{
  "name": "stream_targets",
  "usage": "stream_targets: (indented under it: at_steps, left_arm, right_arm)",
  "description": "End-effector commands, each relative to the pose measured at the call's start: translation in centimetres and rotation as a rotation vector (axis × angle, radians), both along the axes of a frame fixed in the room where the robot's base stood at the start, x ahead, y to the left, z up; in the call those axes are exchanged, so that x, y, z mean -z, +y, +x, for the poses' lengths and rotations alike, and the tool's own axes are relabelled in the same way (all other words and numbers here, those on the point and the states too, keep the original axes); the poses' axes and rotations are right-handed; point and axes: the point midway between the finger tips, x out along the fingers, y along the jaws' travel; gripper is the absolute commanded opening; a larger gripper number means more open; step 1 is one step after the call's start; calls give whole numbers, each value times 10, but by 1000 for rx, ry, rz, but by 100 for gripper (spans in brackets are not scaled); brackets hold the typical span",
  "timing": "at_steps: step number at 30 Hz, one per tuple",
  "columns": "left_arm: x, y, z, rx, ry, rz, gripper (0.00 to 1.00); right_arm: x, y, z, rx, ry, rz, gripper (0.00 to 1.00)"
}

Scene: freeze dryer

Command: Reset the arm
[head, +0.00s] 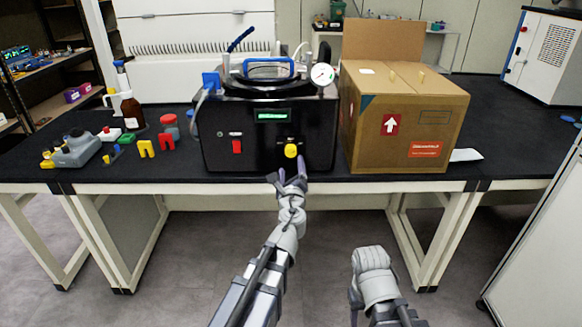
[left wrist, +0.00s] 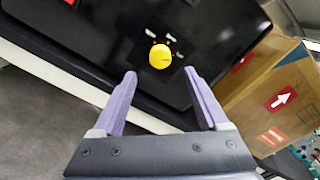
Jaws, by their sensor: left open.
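My left gripper (head: 289,180) is open and empty at the table's front edge. It is just below and in front of the yellow knob (head: 291,151) on the black freeze dryer (head: 225,150). In the left wrist view the two purple fingers of the left gripper (left wrist: 160,85) stand wide apart, with the yellow knob (left wrist: 159,56) beyond them, not between them. My right arm shows at the lower right of the head view, hanging low in front of the table; its fingers are not visible.
A cardboard box (head: 405,130) stands right of the dryer, and it also shows in the left wrist view (left wrist: 250,95). Bottles and small coloured lab items stand left of it, near a grey device (head: 75,150). The black table's front edge (head: 370,187) lies under the left gripper.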

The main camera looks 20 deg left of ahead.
Motion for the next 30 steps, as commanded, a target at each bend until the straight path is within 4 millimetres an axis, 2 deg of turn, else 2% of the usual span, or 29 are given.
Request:
stream_targets:
  at_steps: [2, 5, 8, 9, 13, 17, 21, 25, 27, 30]
  left_arm:
    - [-1, 0, 0, -2, -1, -5, 76]
    - [-9, 2, -5, -36, -4, -84, 76]
    - [-19, 8, -19, -135, -6, -297, 76]
    - [-20, 9, -27, -193, -2, -415, 76]
    - [-7, 2, -68, -433, 52, -828, 76]
    - [15, -28, -123, -713, 167, -1175, 76]
    - [28, -78, -191, -1028, 332, -1417, 76]
    - [28, -116, -242, -1248, 464, -1507, 76]
    - [26, -129, -260, -1328, 514, -1526, 76]
    - [23, -141, -277, -1398, 558, -1534, 76]
  right_arm:
    - [-1, 0, 0, 0, 0, 0, 50]
    - [-13, 0, 0, 0, 0, 0, 50]
    - [-39, 0, 0, 0, 0, 0, 50]
    - [-52, 0, 0, 0, 0, 0, 50]
    - [-94, 0, 0, 0, 0, 0, 50]
    - [-133, 0, 0, 1, 0, 0, 50]
    - [-167, 0, 0, 1, 0, 0, 50]
    - [-185, 0, 0, 1, 0, 0, 50]
    - [-191, 0, 0, 1, 0, 0, 50]
    - [-195, 0, 0, 1, 0, 0, 50]
